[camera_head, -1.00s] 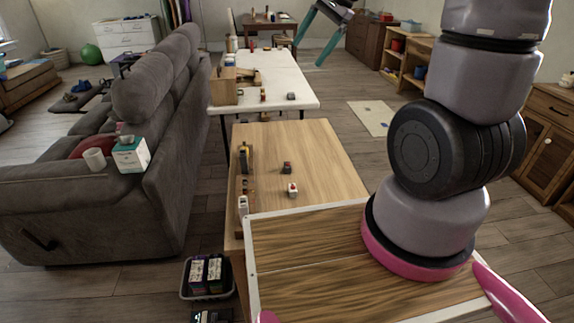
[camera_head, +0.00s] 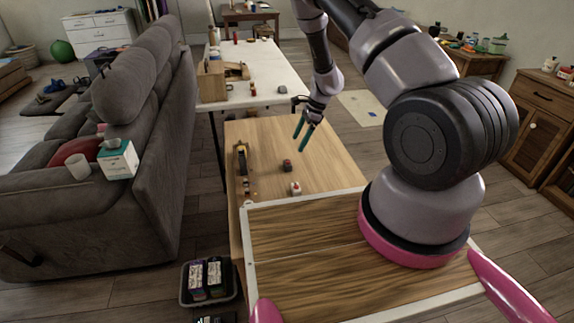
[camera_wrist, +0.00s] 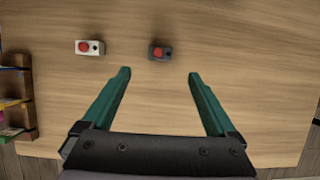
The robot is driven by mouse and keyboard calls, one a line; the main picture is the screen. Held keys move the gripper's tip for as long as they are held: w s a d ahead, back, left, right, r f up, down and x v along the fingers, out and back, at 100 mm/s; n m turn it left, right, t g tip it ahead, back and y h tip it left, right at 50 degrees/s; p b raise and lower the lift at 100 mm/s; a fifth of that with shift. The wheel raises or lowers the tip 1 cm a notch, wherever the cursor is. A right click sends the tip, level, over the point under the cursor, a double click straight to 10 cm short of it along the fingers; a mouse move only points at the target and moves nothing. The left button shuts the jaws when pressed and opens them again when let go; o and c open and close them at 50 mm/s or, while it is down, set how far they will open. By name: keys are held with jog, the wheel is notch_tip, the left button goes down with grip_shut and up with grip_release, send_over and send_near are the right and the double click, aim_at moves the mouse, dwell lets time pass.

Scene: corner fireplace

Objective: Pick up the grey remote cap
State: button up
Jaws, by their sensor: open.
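The grey remote cap appears to be the small dark grey block with a red round top and a dark spot (camera_wrist: 160,51). It lies on the wooden table, also seen in the head view (camera_head: 287,166). A similar white block with a red top (camera_wrist: 90,47) lies beside it, to its left in the wrist view and nearer in the head view (camera_head: 295,188). My gripper (camera_wrist: 158,75) has its teal fingers wide apart and empty. In the wrist view the grey block is just beyond the fingertips, between their lines. In the head view my gripper (camera_head: 299,144) hangs above the table.
A small wooden rack (camera_head: 240,160) with items stands on the table's left edge. The wooden table (camera_head: 335,175) is bare around the two blocks. A white table (camera_head: 265,90) with objects is behind, a grey sofa (camera_head: 150,120) left, a basket (camera_head: 227,292) on the floor.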

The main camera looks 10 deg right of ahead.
aim_at(289, 161)
jog(key=x, duration=1)
jog(key=shift+f, duration=0.3)
jog(key=c, duration=1.3)
